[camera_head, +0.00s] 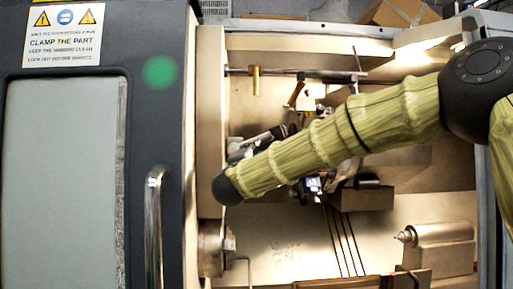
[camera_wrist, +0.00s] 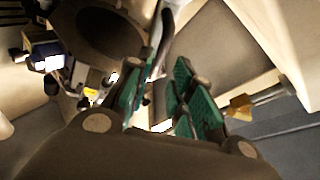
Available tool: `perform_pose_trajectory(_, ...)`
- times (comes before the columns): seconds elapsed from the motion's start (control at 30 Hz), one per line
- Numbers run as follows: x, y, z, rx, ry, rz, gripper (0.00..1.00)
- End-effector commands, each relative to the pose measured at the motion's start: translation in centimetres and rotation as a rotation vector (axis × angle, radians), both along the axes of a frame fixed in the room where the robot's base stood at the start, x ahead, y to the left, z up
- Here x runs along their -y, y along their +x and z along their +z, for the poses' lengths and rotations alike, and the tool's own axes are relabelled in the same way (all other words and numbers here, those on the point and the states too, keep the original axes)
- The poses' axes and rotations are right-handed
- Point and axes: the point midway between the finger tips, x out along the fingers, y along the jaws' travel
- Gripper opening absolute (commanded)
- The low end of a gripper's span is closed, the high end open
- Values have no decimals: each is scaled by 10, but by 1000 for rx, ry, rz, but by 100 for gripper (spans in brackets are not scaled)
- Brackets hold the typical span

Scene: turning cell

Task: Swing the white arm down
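I cannot pick out the white arm with certainty in either view. My sleeved arm crosses the lathe's work space in the head view and hides much of its middle. My gripper (camera_wrist: 166,66) shows in the wrist view with green ribbed pads on its fingers. A gap shows between the fingers, and I see nothing clamped in it. A dark curved part lies beyond the fingertips; I cannot tell whether they touch it. A small white and blue block (camera_wrist: 46,56) is left of the fingers, close to a large dark round part (camera_wrist: 105,30).
The grey door (camera_head: 62,180) with its upright handle (camera_head: 154,230) stands at left. A brass cylinder (camera_head: 255,80) sits on a rod at the back; it also shows in the wrist view (camera_wrist: 240,106). A pointed tailstock (camera_head: 440,245) is at lower right.

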Motion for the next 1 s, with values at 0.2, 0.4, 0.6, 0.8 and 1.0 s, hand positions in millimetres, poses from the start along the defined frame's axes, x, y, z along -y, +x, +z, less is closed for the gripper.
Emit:
perform_pose_trajectory(0.2, -8, -29, -10, 0, 0, 1, 23)
perform_pose_trajectory(0.4, -11, -40, -14, 0, 0, 0, 23)
perform_pose_trajectory(0.6, -11, -41, -14, 0, 0, 0, 23)
perform_pose_trajectory(0.8, -10, -40, -10, -1, -16, -2, 3)
perform_pose_trajectory(1.0, 6, -31, 29, -17, -266, -14, 0)
